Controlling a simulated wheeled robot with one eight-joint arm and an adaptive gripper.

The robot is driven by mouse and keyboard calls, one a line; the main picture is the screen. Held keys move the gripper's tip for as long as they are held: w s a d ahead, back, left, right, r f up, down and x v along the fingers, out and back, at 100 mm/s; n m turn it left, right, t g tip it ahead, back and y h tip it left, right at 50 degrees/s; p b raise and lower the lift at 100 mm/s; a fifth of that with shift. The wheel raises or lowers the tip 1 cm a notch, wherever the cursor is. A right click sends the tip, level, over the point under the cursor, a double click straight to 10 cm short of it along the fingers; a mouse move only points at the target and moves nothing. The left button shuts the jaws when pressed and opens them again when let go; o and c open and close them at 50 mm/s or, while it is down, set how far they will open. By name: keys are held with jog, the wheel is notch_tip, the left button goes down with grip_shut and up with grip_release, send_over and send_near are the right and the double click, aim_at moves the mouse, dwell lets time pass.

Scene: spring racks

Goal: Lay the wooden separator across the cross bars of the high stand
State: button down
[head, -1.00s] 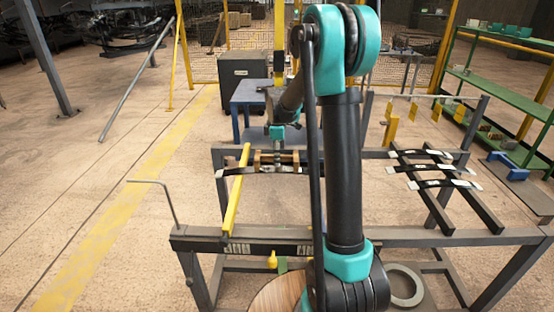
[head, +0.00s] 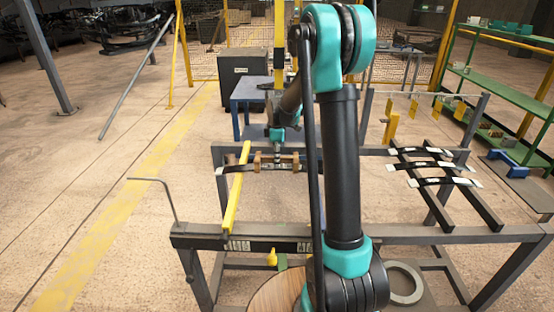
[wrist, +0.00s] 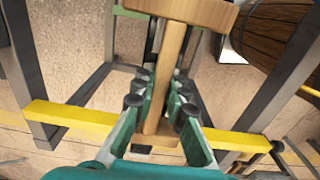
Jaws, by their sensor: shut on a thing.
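My gripper (wrist: 160,105) is shut on the stem of the wooden separator (wrist: 185,10), with a finger on each side. The separator's wider wooden end shows at the top of the wrist view. In the head view the separator (head: 262,162) hangs below my gripper (head: 281,150), over the left part of the high stand (head: 205,236), a dark grey frame. A yellow cross bar (head: 236,190) of the stand lies just left of it. In the wrist view a yellow bar (wrist: 70,117) passes behind my fingers. I cannot tell whether the separator touches anything. My arm hides the stand's middle.
A dark leaf spring (head: 232,168) lies by the separator. Several springs (head: 430,166) with pale ends lie across dark bars at the stand's right. A bent rod (head: 160,181) rises at the front left. A green shelf (head: 510,85) stands at right.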

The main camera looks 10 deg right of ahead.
jog(key=shift+f, duration=0.1)
jog(key=c, duration=1.5)
grip_release()
jog(key=shift+o, duration=0.2)
notch_tip(320, 180, up, 12)
